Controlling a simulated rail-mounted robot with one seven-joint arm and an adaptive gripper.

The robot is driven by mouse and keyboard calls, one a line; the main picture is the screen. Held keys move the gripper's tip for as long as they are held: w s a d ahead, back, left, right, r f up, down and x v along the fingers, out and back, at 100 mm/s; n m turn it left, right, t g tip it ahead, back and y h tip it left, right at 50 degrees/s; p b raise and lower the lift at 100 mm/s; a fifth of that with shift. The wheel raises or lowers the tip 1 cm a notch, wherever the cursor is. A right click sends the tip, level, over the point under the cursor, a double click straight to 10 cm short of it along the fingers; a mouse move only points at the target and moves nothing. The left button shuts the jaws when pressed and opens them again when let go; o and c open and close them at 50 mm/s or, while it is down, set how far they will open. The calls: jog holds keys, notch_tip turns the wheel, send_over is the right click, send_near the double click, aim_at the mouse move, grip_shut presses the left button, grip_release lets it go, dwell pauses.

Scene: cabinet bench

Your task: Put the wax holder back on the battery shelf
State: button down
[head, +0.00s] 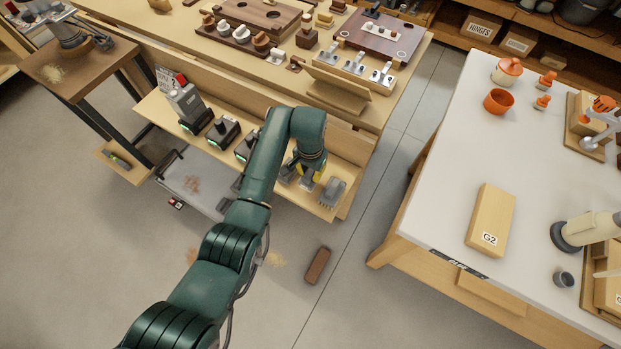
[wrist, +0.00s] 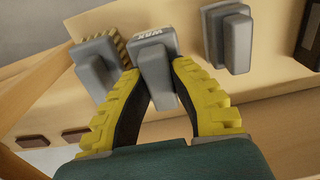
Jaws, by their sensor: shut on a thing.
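The wax holder (wrist: 155,80) is a grey block with a raised grip and a label reading WAX. In the wrist view it sits between the yellow fingers of my gripper (wrist: 154,74), which is shut on it. In the head view my gripper (head: 306,184) is over the right part of the battery shelf (head: 155,105), and my arm mostly hides the holder. The pale wood shelf also shows in the wrist view (wrist: 275,85). I cannot tell whether the holder touches the shelf.
A grey brush-like block (wrist: 96,65) stands close on one side of the holder, and another grey block (wrist: 228,38) on the other. Dark chargers (head: 222,131) line the shelf's left part. The wooden bench (head: 290,85) rises behind. A brown block (head: 317,266) lies on the floor.

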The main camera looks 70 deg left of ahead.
aim_at(311, 178)
notch_tip(311, 178, down, 3)
jog(key=shift+r+b, duration=0.1)
jog(key=shift+b, duration=0.3)
jog(key=c, duration=1.1)
grip_release()
jog(key=shift+o, duration=0.2)
notch_tip(311, 178, up, 12)
jog(key=p, duration=0.4)
jog(key=shift+p, duration=0.4)
jog(key=shift+d, duration=0.1)
